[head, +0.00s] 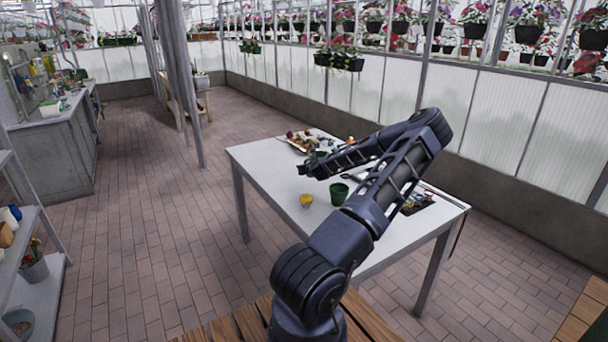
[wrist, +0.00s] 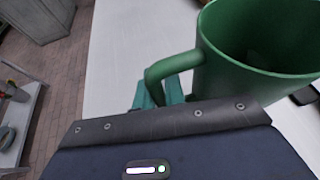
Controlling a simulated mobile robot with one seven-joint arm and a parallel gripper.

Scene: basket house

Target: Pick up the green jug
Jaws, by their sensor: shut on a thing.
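The green jug (wrist: 245,62) fills the upper right of the wrist view, upright, with its open rim up and its handle (wrist: 165,72) toward the left. My gripper (wrist: 160,92) is shut on the handle, its teal fingers showing just below and beside it. In the head view my gripper (head: 304,170) is over the left part of the white table (head: 265,160). A bit of green (head: 317,155) shows behind my arm there, mostly hidden. I cannot tell if the jug's base touches the table.
A green pot (head: 339,193) and a small yellow pot (head: 306,200) stand on the table near my arm. A tray with small items (head: 298,142) lies at the far side. More items (head: 415,203) lie at the right. The brick floor on the left is clear.

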